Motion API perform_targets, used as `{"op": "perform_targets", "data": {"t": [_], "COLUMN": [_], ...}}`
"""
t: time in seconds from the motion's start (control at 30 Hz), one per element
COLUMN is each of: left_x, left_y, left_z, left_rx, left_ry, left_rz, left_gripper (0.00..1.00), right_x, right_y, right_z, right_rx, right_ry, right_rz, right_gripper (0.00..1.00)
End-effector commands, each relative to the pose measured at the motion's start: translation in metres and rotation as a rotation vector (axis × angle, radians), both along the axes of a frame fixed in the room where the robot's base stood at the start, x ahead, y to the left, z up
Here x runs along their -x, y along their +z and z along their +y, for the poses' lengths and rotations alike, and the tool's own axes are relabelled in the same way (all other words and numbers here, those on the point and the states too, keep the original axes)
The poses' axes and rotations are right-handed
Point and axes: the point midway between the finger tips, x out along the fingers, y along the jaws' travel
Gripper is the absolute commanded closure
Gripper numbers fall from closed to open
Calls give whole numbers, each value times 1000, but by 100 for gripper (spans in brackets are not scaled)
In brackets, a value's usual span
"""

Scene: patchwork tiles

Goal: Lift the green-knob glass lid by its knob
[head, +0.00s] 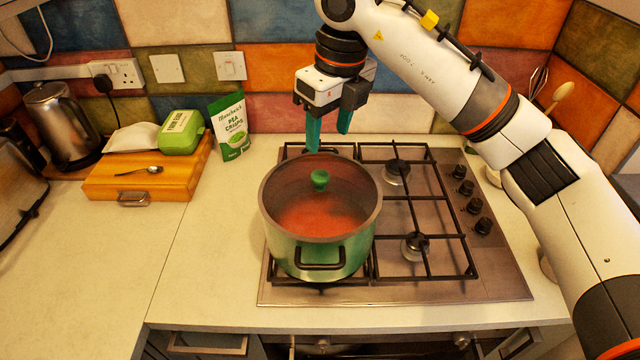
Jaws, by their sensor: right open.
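The glass lid (290,190) lies on the large green pot (310,254), and something red shows through it. Its green knob (320,180) stands up at the lid's middle. The pot sits on the left part of the hob, with a dark handle facing the front. My right gripper (328,144) hangs above the pot's back rim with its two green fingers apart and pointing down. It is empty and appears above and behind the knob, not touching it. My left gripper is not in view.
The gas hob (450,275) has black grates and several knobs at its right. Left stand a wooden bread box (140,180), a green carton (181,131), a green-white packet (231,126) and a kettle (62,124). The counter (200,270) left of the pot is clear.

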Motion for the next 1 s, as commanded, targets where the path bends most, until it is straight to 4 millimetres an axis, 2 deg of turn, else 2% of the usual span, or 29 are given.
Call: {"op": "perform_targets", "data": {"t": [0.03, 0.2, 0.33, 0.43, 0.57, 0.7, 1.0], "left_x": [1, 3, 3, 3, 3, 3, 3], "left_y": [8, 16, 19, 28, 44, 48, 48], "left_z": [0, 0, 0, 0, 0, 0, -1], "left_rx": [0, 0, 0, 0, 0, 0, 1], "left_ry": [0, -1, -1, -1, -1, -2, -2], "left_rz": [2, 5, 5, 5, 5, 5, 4], "left_gripper": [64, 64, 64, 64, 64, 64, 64], "right_x": [-1, -3, -4, -4, -5, -7, -8], "right_y": [-8, -33, -42, -49, -68, -87, -94], "right_z": [1, 4, 5, 7, 10, 12, 12], "right_rx": [-1, -3, -3, -5, -5, -5, -7], "right_ry": [1, 3, 4, 4, 4, 3, 5], "right_rz": [6, 4, 2, 5, 7, 4, 1], "right_gripper": [46, 46, 46, 46, 46, 46, 47]}}
